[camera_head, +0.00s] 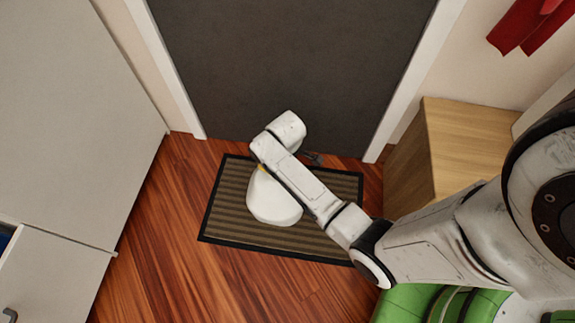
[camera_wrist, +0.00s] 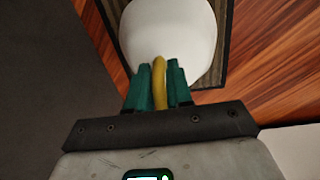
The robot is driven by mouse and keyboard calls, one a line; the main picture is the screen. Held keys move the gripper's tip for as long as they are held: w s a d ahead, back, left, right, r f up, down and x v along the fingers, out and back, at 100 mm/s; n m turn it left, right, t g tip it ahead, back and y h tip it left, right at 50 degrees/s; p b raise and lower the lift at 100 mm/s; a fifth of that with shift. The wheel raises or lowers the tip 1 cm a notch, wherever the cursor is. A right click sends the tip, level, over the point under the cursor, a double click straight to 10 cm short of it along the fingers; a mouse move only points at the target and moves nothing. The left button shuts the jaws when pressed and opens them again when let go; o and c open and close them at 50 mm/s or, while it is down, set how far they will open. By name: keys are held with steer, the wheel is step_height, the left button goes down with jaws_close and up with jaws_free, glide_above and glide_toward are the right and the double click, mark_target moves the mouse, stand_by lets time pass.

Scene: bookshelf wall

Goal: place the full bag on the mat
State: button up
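The full bag is a rounded white sack (camera_head: 272,203) with a yellow tie at its top. In the head view it is over the left-middle part of the striped, dark-edged mat (camera_head: 325,240); whether it rests on the mat or hangs just above it I cannot tell. In the wrist view the bag (camera_wrist: 168,30) is straight ahead of my gripper (camera_wrist: 160,82). The teal fingers are close together, one on each side of the yellow tie, and appear to pinch it. In the head view my arm hides the fingers.
A dark door (camera_head: 290,70) stands behind the mat. A wooden cabinet (camera_head: 460,145) is at the right, and pale cupboards (camera_head: 75,110) line the left. The wooden floor (camera_head: 190,275) in front of the mat is clear.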

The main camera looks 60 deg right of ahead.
steer(key=o, duration=0.4)
steer(key=shift+r, duration=0.15)
steer(key=r+p, duration=0.1)
steer(key=r, duration=0.2)
steer(key=r+p, duration=0.2)
steer(key=r, duration=0.2)
steer(key=r+p, duration=0.2)
steer(key=r, duration=0.2)
steer(key=shift+s+a+r, duration=0.1)
steer(key=shift+a+r, duration=0.1)
steer(key=shift+a, duration=0.1)
steer(key=s+a+r+m, duration=0.1)
steer(key=s+a+r, duration=0.1)
steer(key=s+a, duration=0.1)
steer(key=s+a+r+m, duration=0.1)
steer(key=s+a+r, duration=0.1)
steer(key=s+a, duration=0.2)
steer(key=s+a+r+m, duration=0.2)
steer(key=s+a, duration=0.1)
steer(key=s, duration=0.2)
steer(key=shift+s+a+t, duration=0.25)
steer(key=shift+s+t, duration=0.05)
steer(key=shift+t, duration=0.1)
